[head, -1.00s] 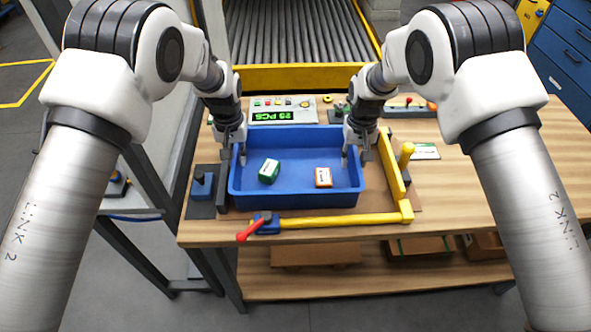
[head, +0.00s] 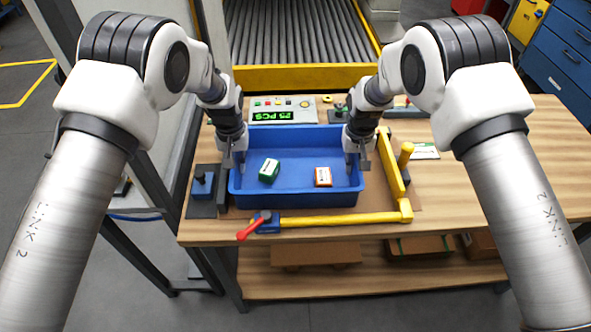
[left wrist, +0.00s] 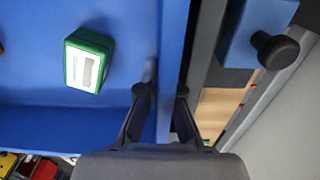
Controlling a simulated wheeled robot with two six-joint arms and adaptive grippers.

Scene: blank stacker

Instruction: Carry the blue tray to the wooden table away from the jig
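The blue tray (head: 300,199) sits on the jig at the left of the wooden table (head: 480,185), with a green-and-white box (head: 269,171) and an orange-and-white box (head: 323,177) inside. The jig has a yellow side fence (head: 392,170) and a yellow front bar (head: 340,219) with a red handle. My left gripper (head: 234,163) is open at the tray's left wall. In the left wrist view its fingers (left wrist: 161,92) straddle that wall, one inside and one outside, with a gap visible. My right gripper (head: 357,165) looks open, its fingers either side of the right wall.
A control panel with a green display (head: 283,110) stands behind the tray. A blue block with a black knob (head: 202,182) is close at its left. A yellow post (head: 405,155) rises by the fence. The table's right side is largely bare. A roller conveyor (head: 300,35) lies behind.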

